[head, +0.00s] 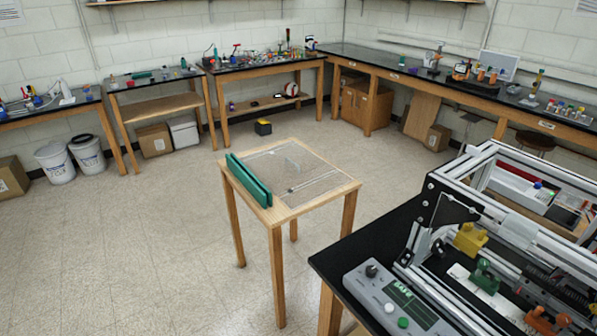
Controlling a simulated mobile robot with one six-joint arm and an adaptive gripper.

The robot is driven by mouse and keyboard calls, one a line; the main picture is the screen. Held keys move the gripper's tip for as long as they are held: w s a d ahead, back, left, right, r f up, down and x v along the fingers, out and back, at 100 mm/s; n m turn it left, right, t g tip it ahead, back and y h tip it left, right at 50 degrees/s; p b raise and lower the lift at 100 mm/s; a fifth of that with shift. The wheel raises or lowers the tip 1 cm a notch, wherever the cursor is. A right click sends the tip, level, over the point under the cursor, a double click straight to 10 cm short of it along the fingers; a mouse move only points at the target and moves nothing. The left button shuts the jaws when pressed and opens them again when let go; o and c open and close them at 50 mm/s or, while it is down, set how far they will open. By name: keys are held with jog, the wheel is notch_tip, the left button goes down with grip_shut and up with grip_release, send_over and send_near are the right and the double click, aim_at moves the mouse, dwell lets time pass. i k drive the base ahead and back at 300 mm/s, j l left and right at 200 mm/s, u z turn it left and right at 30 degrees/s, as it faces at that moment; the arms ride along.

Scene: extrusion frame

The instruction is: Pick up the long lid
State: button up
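A long green piece (249,180) lies along the left edge of a small wooden table (278,212). It looks like two parallel bars or one grooved bar, and it may be the long lid; I cannot tell for sure. My gripper is not in view, and nothing is seen touching the green piece.
An aluminium extrusion frame (497,240) stands on a black bench (338,262) at right, with a grey control box (392,300) in front. Cluttered benches line the walls. A small black-and-yellow box (263,127) sits on the floor. Floor left of the small table is clear.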

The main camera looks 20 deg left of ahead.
aim_at(290, 168)
jog(key=i+j, duration=0.25)
jog(key=j, duration=0.25)
jog(key=i+j, duration=0.25)
jog(key=j, duration=0.2)
jog(key=i+j, duration=0.25)
jog(key=j, duration=0.25)
jog(key=i+j, duration=0.25)
jog(key=j, duration=0.25)
jog(key=i+j, duration=0.3)
jog(key=j, duration=0.15)
jog(key=i+j, duration=0.25)
jog(key=j, duration=0.25)
jog(key=i+j, duration=0.25)
jog(key=j, duration=0.2)
jog(key=i+j+u, duration=0.1)
jog(key=i+j, duration=0.15)
jog(key=j, duration=0.25)
